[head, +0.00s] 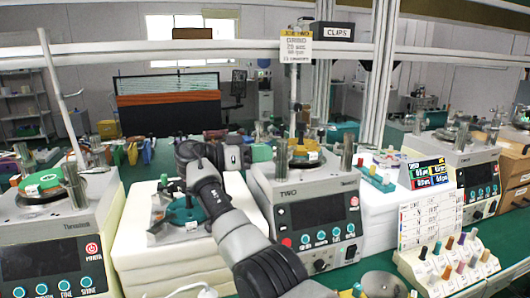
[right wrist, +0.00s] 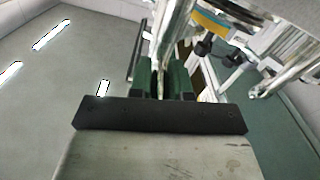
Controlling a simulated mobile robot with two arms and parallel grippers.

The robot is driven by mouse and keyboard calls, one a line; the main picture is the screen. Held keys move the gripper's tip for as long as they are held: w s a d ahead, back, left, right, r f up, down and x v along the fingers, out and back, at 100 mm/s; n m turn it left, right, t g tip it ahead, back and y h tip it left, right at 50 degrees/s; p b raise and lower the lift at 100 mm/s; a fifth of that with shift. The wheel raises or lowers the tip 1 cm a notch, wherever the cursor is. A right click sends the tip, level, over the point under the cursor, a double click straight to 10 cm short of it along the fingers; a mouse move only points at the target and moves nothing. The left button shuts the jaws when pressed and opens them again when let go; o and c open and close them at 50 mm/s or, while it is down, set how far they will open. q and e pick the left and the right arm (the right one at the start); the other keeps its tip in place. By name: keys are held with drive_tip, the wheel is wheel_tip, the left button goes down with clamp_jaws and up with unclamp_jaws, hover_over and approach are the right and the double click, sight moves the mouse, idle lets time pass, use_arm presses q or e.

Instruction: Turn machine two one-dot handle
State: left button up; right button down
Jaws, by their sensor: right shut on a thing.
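Machine two (head: 285,215) is the white bench unit marked TWO, with a dark screen and teal buttons. Upright metal posts stand on its top, around the plate. My right gripper (head: 268,152) reaches across from the left at the machine's top left, its green fingers at a slim metal handle (head: 282,154). In the right wrist view, the green fingers of the gripper (right wrist: 161,82) are shut on a slim shiny metal piece between them. I cannot make out any dot mark on it. My left gripper is not in view.
Another machine (head: 50,235) stands at the left, and one more (head: 465,165) at the right. A white block (head: 140,255) with a teal fixture lies left of machine two. A rack of coloured-top bottles (head: 450,265) is at the front right. A metal rail crosses overhead.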

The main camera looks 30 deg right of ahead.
idle(0.4)
drive_tip(key=c, duration=1.1)
unclamp_jaws()
drive_tip(key=shift+d, duration=0.1)
